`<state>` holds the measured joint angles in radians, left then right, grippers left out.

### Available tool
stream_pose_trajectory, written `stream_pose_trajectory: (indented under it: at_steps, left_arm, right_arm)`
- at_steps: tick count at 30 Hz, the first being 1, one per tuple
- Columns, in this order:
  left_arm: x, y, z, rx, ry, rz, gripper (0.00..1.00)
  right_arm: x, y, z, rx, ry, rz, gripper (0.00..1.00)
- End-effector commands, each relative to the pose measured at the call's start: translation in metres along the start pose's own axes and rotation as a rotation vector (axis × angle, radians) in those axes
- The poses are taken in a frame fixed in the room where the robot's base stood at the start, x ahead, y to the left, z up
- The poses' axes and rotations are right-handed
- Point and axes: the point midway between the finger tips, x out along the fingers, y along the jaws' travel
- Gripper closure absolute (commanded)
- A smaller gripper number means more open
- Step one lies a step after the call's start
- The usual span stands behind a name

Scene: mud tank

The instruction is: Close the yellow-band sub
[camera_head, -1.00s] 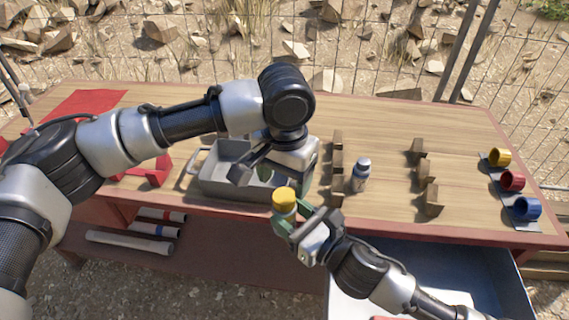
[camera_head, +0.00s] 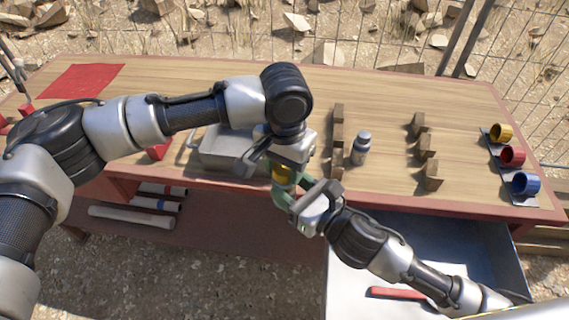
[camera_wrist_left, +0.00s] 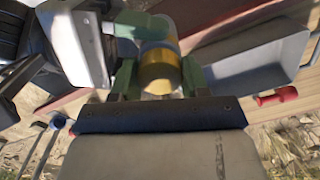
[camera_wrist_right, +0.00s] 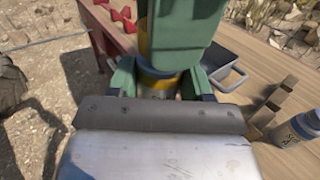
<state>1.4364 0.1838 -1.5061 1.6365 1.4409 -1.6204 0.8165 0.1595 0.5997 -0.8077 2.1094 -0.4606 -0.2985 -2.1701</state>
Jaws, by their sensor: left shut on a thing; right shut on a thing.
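The yellow-band sub (camera_head: 283,174) is held in the air in front of the table, between my two grippers. Its yellow part shows in the left wrist view (camera_wrist_left: 158,72) and the right wrist view (camera_wrist_right: 160,82). My right gripper (camera_head: 292,194) is shut on the sub's lower part. My left gripper (camera_head: 284,164) is shut on the sub's yellow top end from above. The green fingers of both grippers sit close together and hide most of the sub. I cannot tell whether any gap is left in it.
A grey metal bin (camera_head: 225,150) stands behind the grippers. Wooden cradles (camera_head: 427,146) and a small grey bottle with a blue band (camera_head: 361,147) stand on the table. Yellow, red and blue rings (camera_head: 513,156) sit at the right. An open drawer (camera_head: 480,240) is below the front edge.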

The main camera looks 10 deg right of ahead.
Motion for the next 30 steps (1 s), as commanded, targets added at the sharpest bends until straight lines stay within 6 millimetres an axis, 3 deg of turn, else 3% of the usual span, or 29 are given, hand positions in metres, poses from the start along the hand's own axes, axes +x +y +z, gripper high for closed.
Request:
stream_pose_trajectory:
  at_steps: [4, 8, 22, 27, 28, 30]
  left_arm:
    - [-0.0001, -0.0003, 0.0, 0.029, 0.0, 0.0, 0.83]
    - [0.0001, -0.0002, 0.0001, 0.208, -0.001, 0.0, 0.83]
    - [0.0007, -0.0009, -0.0001, 1.241, -0.001, -0.002, 0.83]
    - [0.0006, -0.0013, -0.0002, 1.282, -0.002, -0.003, 0.83]
    - [0.0006, -0.0013, -0.0002, 1.281, -0.002, -0.003, 0.53]
    - [0.0005, -0.0013, -0.0002, 1.281, -0.001, -0.003, 0.43]
  right_arm:
    - [0.0001, 0.0, 0.0012, -0.001, -0.003, 0.001, 1.0]
    - [0.0001, 0.0, 0.0012, -0.001, -0.003, 0.0, 1.0]
    - [0.0, 0.0, 0.0011, -0.001, -0.002, 0.001, 1.0]
    - [0.0, 0.0, 0.0011, -0.001, -0.002, 0.001, 1.0]
    - [0.0, 0.0, 0.0011, -0.001, -0.002, 0.001, 1.0]
    - [0.0, 0.0, 0.0011, -0.001, -0.002, 0.001, 1.0]
